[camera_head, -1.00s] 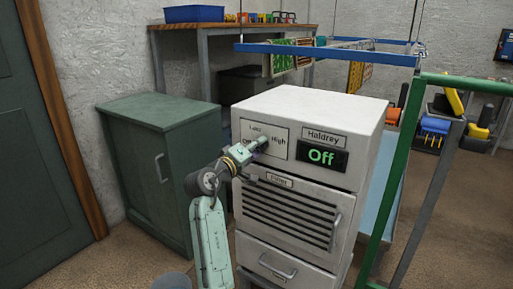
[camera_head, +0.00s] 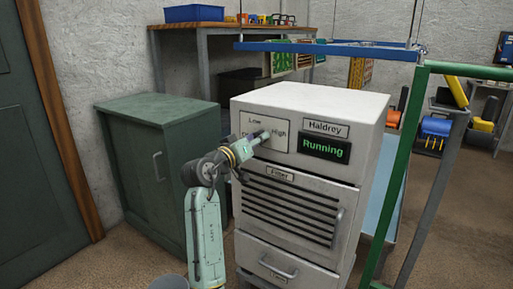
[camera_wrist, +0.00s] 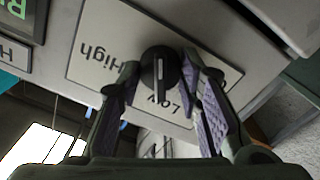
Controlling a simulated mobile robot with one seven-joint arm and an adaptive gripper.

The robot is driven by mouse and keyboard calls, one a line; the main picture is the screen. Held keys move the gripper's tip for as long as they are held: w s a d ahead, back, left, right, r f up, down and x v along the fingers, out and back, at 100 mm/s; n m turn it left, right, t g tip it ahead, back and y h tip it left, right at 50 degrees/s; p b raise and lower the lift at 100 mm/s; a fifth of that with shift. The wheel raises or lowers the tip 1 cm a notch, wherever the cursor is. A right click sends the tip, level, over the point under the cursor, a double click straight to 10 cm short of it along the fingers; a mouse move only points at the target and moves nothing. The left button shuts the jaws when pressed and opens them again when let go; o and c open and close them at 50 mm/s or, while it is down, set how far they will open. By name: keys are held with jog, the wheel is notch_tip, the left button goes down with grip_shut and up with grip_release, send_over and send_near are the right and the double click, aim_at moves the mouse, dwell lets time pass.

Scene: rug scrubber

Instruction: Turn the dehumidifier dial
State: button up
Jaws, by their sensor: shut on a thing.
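The dehumidifier (camera_head: 310,97) is a pale cabinet with a display (camera_head: 324,149) reading green "Running". Its dial plate (camera_head: 280,147) has the labels Low and High; a third label at the left is partly covered by my gripper. The black dial (camera_wrist: 160,72) shows in the wrist view, where the plate (camera_wrist: 100,30) appears upside down. The dial's white pointer line faces the Low label. My gripper (camera_head: 261,135) is at the dial plate; in the wrist view my gripper (camera_wrist: 160,64) is shut on the dial, one finger on each side. In the head view the dial is mostly hidden.
A green cabinet (camera_head: 155,160) stands close to the left of the dehumidifier. A green metal post (camera_head: 398,170) and blue rail (camera_head: 330,52) stand at the right and behind. A slatted filter panel (camera_head: 285,210) and drawer (camera_head: 280,262) are below the dial.

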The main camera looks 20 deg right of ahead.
jog(key=m+b, duration=0.1)
jog(key=m, duration=0.1)
jog(key=m+b, duration=0.2)
jog(key=shift+f+m, duration=0.2)
jog(key=shift+m, duration=0.1)
jog(key=m+b, duration=0.3)
jog(key=m, duration=0.1)
jog(key=shift+m, duration=0.3)
jog(key=m+b, duration=0.2)
jog(key=m, duration=0.2)
jog(key=shift+r+m, duration=0.1)
jog(key=shift+m, duration=0.2)
jog(key=shift+m+b, duration=0.75)
jog(key=shift+m, duration=1.15)
jog(key=shift+r, duration=0.1)
jog(key=o, duration=1.2)
jog(key=shift+s, duration=0.1)
jog(key=v, duration=1.2)
